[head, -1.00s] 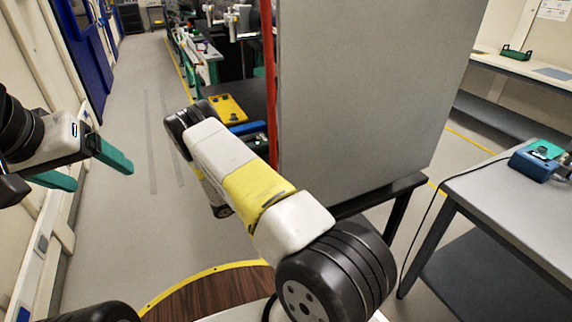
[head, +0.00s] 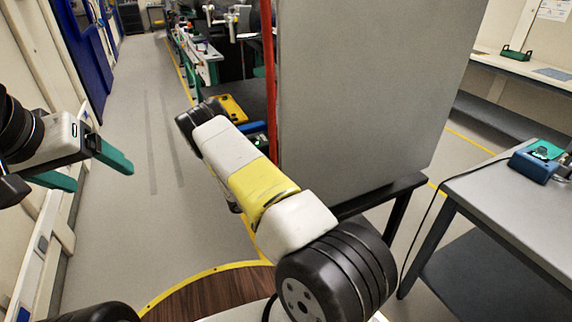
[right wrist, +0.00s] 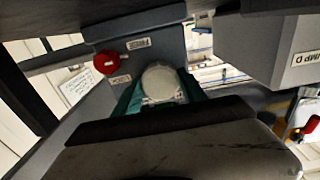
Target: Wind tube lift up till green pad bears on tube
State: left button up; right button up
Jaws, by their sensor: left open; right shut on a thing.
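In the right wrist view, my right gripper (right wrist: 158,98) has its teal fingers on either side of a round pale grey knob (right wrist: 160,82) and is shut on it. The knob sits in front of a grey panel (right wrist: 165,45) with small labels. I cannot tell from the picture how far the knob is turned. In the head view my right arm hides its own gripper. My left gripper (head: 101,177) is open and empty at the left, over the floor. I cannot make out the tube or the green pad in either view.
A red round knob (right wrist: 107,62) is beside the held knob. In the head view, a large grey panel (head: 360,90) stands right of my right arm, with a red post (head: 269,80) at its edge. A bench (head: 500,205) with a blue-and-teal device (head: 535,163) is at right. The left aisle floor is clear.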

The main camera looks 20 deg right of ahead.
jog(key=shift+n, duration=2.1)
jog(key=o, duration=1.3)
jog(key=shift+o, duration=0.2)
jog(key=shift+a, duration=0.1)
jog(key=a, duration=0.7)
jog(key=shift+s+a, duration=0.3)
jog(key=shift+a, duration=0.05)
